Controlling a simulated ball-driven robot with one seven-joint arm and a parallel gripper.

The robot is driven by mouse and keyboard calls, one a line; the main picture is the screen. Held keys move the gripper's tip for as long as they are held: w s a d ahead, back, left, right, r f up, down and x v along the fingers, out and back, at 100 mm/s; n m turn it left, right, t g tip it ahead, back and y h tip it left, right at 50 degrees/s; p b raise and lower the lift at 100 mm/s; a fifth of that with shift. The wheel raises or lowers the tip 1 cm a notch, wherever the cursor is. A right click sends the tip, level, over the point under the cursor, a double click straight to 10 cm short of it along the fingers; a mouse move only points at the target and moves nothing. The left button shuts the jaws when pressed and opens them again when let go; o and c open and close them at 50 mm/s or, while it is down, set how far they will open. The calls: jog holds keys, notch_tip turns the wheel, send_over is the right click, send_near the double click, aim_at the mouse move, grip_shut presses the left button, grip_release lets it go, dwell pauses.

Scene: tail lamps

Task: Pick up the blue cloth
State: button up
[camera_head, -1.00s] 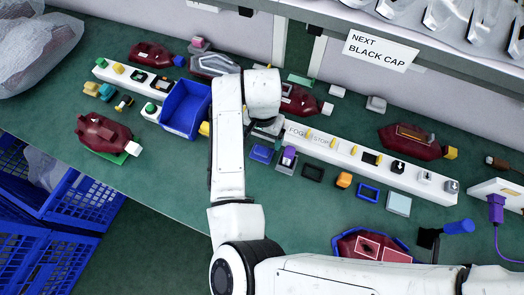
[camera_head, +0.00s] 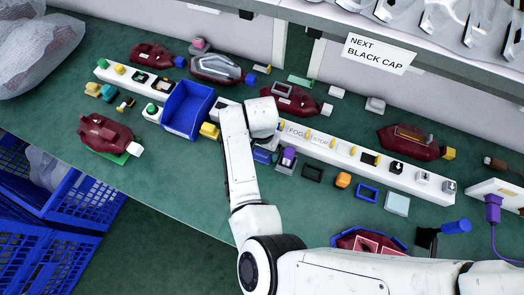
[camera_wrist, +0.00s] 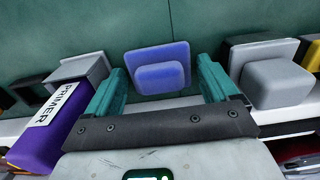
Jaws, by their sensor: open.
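A small blue padded piece (camera_head: 262,155), the likeliest match for the blue cloth, lies on the green bench just below the white strip, partly hidden by my arm. In the wrist view, the same blue piece (camera_wrist: 160,58) looks like a flat square with a smaller raised square on it. My gripper (camera_wrist: 160,72) is open, with one teal finger on each side of the blue piece. The fingers do not visibly touch it. In the head view my white wrist is above the strip and hides the gripper.
A purple PRIMER bottle (camera_wrist: 45,125) with a grey block-like top stands close on the left in the wrist view. A grey block (camera_wrist: 275,80) is close on the right. A blue bin (camera_head: 187,108), white strip (camera_head: 370,165) and several red lamps surround the spot.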

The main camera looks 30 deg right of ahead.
jog(key=c, duration=0.8)
notch_tip(320, 180, up, 10)
jog(key=shift+r+b, duration=0.1)
jog(key=shift+b, duration=0.2)
jog(key=o, duration=0.4)
jog(key=c, duration=0.3)
